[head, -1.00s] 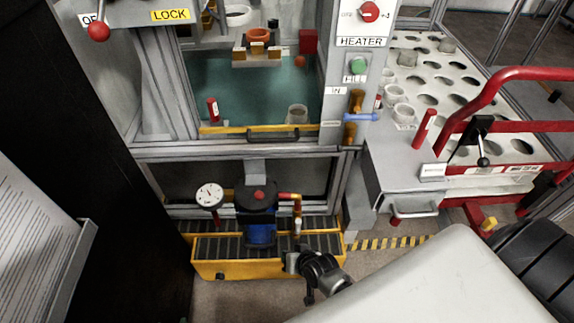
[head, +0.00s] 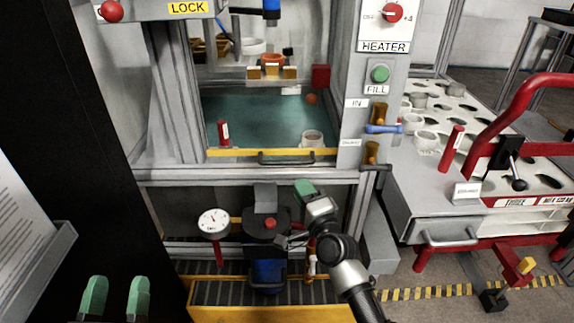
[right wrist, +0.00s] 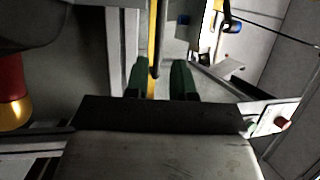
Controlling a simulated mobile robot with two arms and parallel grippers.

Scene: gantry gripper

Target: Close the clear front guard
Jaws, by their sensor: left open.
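The front guard's yellow bottom bar (head: 225,153) runs across the lower edge of the machine opening in the head view, with a dark handle (head: 287,160) on its front. The clear panel itself is hard to make out. My right gripper (head: 305,189) is just below the handle in the head view. In the right wrist view its green fingers (right wrist: 160,78) are apart, with the yellow bar (right wrist: 152,50) and dark handle (right wrist: 161,35) showing ahead between them; I cannot tell whether they touch. My left gripper (head: 117,297) is open and empty at the lower left, away from the guard.
A gauge (head: 213,223) and a blue-and-black pump (head: 267,270) stand below the opening, close to my right arm. The heater panel (head: 384,47) is right of the opening. A red-railed cart (head: 440,205) stands further right. A dark panel (head: 75,120) bounds the left.

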